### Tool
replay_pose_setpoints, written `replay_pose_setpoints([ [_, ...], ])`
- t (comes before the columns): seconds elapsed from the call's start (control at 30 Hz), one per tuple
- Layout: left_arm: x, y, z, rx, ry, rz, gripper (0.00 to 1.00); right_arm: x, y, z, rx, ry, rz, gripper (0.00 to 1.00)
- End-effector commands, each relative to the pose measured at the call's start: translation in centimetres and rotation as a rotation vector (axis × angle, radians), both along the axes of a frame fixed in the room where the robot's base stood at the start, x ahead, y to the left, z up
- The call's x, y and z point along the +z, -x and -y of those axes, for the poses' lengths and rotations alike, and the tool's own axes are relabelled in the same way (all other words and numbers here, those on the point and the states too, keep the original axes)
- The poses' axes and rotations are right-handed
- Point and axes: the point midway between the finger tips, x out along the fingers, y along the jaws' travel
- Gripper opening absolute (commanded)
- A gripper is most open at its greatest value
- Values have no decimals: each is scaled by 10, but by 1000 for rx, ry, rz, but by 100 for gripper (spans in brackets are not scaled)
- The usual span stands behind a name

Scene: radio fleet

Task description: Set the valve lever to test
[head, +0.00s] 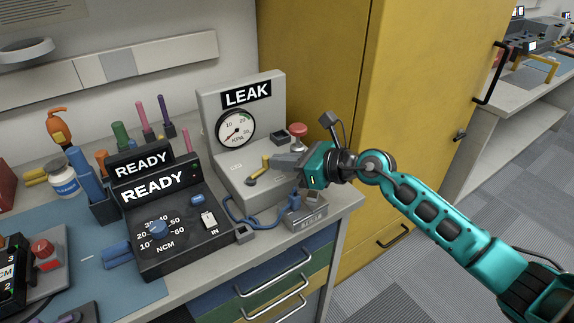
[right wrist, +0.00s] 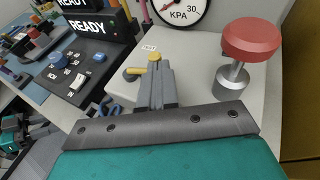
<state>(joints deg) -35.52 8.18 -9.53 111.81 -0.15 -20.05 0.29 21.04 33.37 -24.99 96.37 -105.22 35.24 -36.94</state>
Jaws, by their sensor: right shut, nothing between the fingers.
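The valve lever (head: 258,171) is a small brass-yellow lever on the sloped top of the grey leak tester (head: 236,185), below its round KPA gauge (head: 235,127). It also shows in the right wrist view (right wrist: 134,72), with a yellow upright end (right wrist: 154,58) just past my fingertips. My right gripper (head: 277,161) is shut and empty, reaching in from the right with its tips beside the lever's upright end. I cannot tell whether they touch. The fingers partly hide the lever in the wrist view (right wrist: 157,82). A small label (right wrist: 149,47) beyond the lever is too small to read surely.
A red mushroom button (head: 298,130) stands on the tester close behind my right gripper. The black READY torque unit (head: 165,220) is to the left. A small grey block (head: 306,212) with a blue cable sits in front. A yellow cabinet (head: 315,60) borders the bench on the right.

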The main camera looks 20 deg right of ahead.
Motion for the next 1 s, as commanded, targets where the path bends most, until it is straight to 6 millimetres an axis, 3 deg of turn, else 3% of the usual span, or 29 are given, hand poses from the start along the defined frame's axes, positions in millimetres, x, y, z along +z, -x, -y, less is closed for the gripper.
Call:
replay_pose_setpoints([
  [0.6, 0, 0, 2, -4, 3, 0, 43, 1, -24, -5, -6, -1, 1, 0],
  [1.0, 0, 0, 3, -5, 4, 0, 43, 0, -30, -8, -6, 1, 1, 0],
])
